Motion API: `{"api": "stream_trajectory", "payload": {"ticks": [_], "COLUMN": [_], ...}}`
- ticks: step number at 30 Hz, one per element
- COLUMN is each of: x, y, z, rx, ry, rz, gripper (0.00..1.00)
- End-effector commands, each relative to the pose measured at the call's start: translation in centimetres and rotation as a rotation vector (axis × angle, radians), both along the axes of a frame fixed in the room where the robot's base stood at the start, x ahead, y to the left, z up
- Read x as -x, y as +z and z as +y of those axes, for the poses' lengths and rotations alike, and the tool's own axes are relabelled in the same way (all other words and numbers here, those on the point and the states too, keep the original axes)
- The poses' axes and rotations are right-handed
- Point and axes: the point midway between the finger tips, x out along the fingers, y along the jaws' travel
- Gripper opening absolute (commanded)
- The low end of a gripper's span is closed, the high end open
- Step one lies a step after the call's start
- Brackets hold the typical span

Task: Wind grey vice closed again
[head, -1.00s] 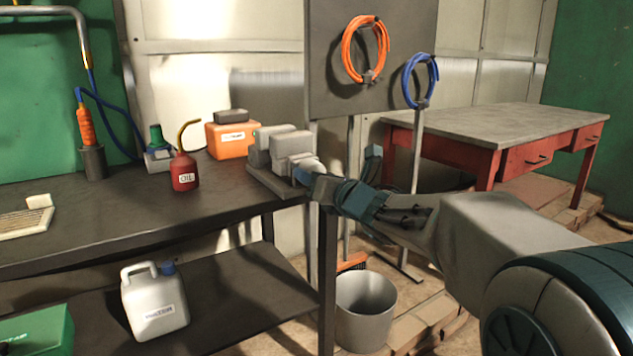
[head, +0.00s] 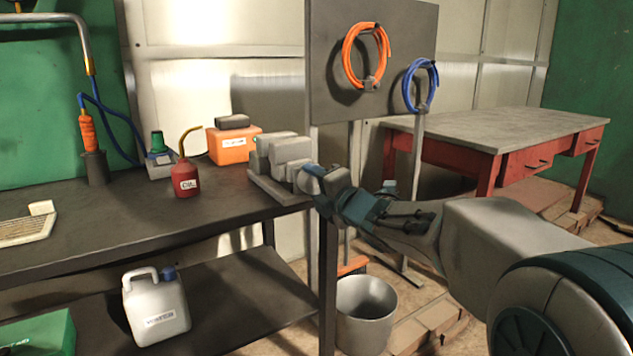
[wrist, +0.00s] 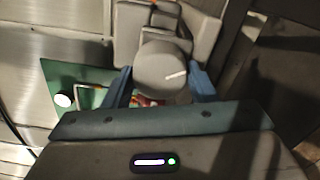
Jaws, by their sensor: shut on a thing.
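The grey vice (head: 290,152) sits at the right end of the dark workbench, its blocky jaws upright on a flat base. In the head view I cannot tell how wide the gap between the jaws is. My gripper (head: 314,178) is at the vice's right end. In the wrist view, the vice body (wrist: 196,32) is at the top, with a round grey knob (wrist: 160,68) bearing a white mark in front of it. My gripper's blue fingers (wrist: 161,86) are on both sides of this knob, shut on it. Its far side is hidden.
The workbench (head: 110,222) also holds a red oil can (head: 185,180) and an orange canister (head: 233,147) left of the vice. A panel (head: 330,60) with hose coils stands behind. A metal bucket (head: 365,315) is on the floor below my arm.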

Motion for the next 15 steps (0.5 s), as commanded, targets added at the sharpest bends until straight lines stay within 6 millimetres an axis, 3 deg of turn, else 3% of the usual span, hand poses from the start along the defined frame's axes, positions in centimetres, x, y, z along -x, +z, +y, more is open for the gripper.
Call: {"api": "stream_trajectory", "payload": {"ticks": [15], "x": [0.03], "y": [0.13], "z": [0.04], "rx": [-0.404], "ry": [0.0], "rz": [0.279], "gripper": [0.29]}}
